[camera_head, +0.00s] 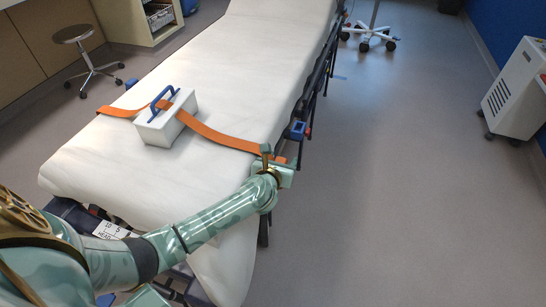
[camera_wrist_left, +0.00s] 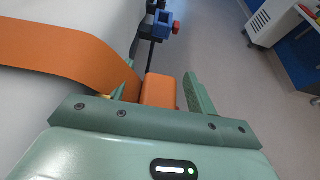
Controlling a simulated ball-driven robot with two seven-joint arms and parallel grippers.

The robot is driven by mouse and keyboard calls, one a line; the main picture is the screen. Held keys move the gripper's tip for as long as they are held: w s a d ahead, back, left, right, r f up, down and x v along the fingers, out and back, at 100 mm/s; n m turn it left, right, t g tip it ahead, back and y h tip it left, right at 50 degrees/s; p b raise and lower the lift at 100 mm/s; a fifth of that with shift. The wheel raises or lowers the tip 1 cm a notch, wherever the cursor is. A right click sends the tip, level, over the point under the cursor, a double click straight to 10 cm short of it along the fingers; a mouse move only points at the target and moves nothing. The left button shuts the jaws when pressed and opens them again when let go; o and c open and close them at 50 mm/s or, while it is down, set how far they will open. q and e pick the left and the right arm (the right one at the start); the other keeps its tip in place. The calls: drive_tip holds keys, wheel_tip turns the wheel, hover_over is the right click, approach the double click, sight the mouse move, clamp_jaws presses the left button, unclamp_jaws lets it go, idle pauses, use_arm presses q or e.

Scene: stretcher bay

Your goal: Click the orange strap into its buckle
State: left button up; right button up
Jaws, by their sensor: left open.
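The orange strap (camera_head: 222,137) runs over a white case (camera_head: 166,118) with a blue handle, on the stretcher (camera_head: 255,60), to the bed's right edge. My left gripper (camera_head: 274,160) is at that end. In the left wrist view the orange end piece of the strap (camera_wrist_left: 158,90) lies between the fingers of my left gripper (camera_wrist_left: 160,86). The jaws are open; the left finger is mostly hidden behind the strap. A blue buckle with a red part (camera_head: 297,131) is on the side rail, apart from the strap end; it also shows in the left wrist view (camera_wrist_left: 161,24).
The dark side rail (camera_head: 318,82) runs along the stretcher's right edge. Clear floor lies right of it. A white wheeled unit (camera_head: 515,88) stands at the right wall, a wheeled stand (camera_head: 371,35) at the back and a stool (camera_head: 88,60) at left.

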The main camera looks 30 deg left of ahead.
use_arm(q)
drive_tip(key=p+v, duration=0.1)
drive_tip(key=v, duration=0.2)
drive_tip(key=p+v, duration=0.2)
drive_tip(key=shift+s+r, duration=0.15)
drive_tip(key=shift+r, duration=0.35)
drive_tip(key=f+p+v, duration=0.1)
drive_tip(key=p+v, duration=0.3)
drive_tip(key=v, duration=0.6)
drive_tip(key=shift+s+d+r, duration=0.15)
drive_tip(key=shift+s+r, duration=0.05)
drive_tip(key=shift+s, duration=0.25)
use_arm(e)
wheel_tip(320, 180, up, 6)
drive_tip(key=w+t, duration=0.1)
drive_tip(key=w, duration=0.1)
drive_tip(key=shift+w+a+f, duration=0.2)
drive_tip(key=shift+w+a, duration=0.05)
